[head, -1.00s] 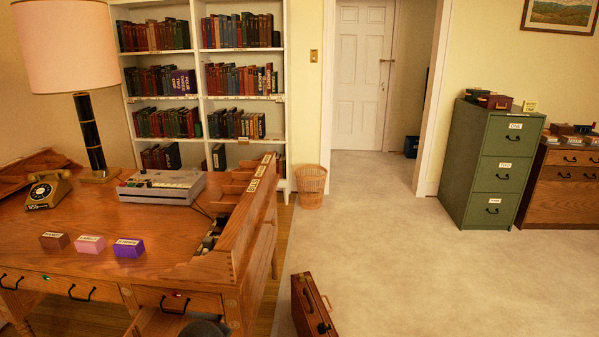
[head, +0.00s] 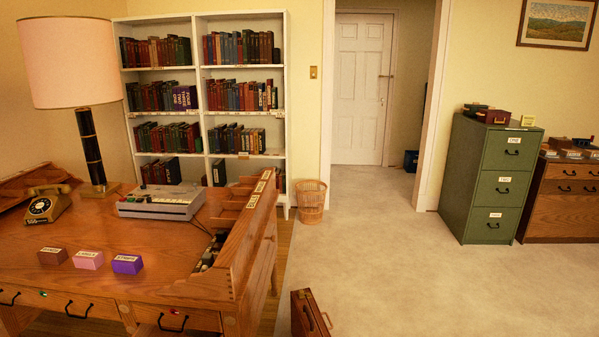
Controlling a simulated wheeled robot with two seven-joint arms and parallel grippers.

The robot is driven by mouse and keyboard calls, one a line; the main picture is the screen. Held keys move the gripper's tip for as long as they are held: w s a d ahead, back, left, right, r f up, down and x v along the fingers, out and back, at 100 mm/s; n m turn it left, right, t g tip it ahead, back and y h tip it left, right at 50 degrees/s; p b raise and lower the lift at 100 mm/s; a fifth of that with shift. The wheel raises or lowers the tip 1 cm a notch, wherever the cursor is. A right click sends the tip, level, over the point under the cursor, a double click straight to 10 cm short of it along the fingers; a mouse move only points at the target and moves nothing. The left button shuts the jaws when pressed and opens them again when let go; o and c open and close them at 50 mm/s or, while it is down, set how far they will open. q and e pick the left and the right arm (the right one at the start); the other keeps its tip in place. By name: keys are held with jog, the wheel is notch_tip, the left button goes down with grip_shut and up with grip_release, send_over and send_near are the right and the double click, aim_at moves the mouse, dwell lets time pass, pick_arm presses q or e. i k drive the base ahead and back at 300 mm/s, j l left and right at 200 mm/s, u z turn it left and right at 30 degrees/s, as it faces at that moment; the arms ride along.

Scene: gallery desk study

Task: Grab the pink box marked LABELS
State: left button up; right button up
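The pink box (head: 88,260) sits on the wooden desk (head: 130,235) near its front edge. It has a white label on it, too small to read for certain. It stands between a brown box (head: 53,256) on its left and a purple box (head: 127,264) on its right, with small gaps between them. Neither of my grippers shows in the head view.
A grey machine (head: 160,202), a gold telephone (head: 47,204) and a lamp (head: 91,150) stand behind the boxes. A brown case (head: 309,314) stands on the floor right of the desk. A wastebasket (head: 311,202) and green cabinet (head: 490,180) are farther back. Carpet between is open.

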aim_at(86, 260)
jog(key=u, duration=1.3)
jog(key=i+l+z, duration=0.1)
jog(key=i+l, duration=0.15)
jog(key=i, duration=0.2)
